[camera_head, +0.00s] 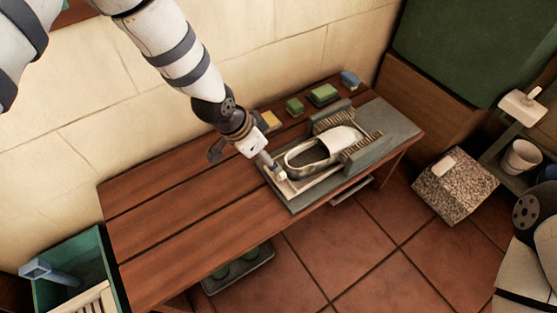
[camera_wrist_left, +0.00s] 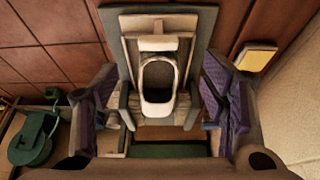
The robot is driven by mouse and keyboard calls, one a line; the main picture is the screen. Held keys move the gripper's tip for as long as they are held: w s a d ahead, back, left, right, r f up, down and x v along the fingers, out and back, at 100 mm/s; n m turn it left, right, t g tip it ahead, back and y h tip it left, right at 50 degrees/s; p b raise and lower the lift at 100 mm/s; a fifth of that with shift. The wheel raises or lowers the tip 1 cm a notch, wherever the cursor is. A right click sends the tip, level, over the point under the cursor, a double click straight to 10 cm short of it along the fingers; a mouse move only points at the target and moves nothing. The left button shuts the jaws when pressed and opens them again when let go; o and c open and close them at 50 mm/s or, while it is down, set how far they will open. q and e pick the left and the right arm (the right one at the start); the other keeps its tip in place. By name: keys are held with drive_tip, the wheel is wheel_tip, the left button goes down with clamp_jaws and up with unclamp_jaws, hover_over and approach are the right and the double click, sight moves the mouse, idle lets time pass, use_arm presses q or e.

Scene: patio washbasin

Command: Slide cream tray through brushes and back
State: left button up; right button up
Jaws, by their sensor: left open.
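The cream tray (camera_head: 322,182) lies on a grey base board (camera_head: 398,124) on the wooden bench and carries a white shoe (camera_head: 308,152). The shoe's toe end lies between two bristle brushes (camera_head: 362,150) at the board's right part. The shoe also shows in the left wrist view (camera_wrist_left: 158,80), with the tray (camera_wrist_left: 157,44) around it. My left gripper (camera_head: 268,160) is open at the tray's left end, by a light upright piece. In the left wrist view its purple-padded fingers (camera_wrist_left: 160,85) spread on both sides. Contact with the tray cannot be told. My right gripper is out of view.
Two green blocks (camera_head: 323,94), a yellow block (camera_head: 271,119) and a blue block (camera_head: 350,79) line the bench's wall edge. The bench's left half (camera_head: 165,215) is clear. A green crate (camera_head: 98,262) stands lower left. A speckled block (camera_head: 455,187) and cup (camera_head: 522,157) are right.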

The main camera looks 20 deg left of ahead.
use_arm(q)
drive_tip(key=b+x, duration=0.1)
drive_tip(key=x, duration=0.4)
drive_tip(key=b+x, duration=0.1)
drive_tip(key=x, duration=0.4)
drive_tip(key=shift+s+f, duration=0.2)
drive_tip(key=shift+f, duration=0.05)
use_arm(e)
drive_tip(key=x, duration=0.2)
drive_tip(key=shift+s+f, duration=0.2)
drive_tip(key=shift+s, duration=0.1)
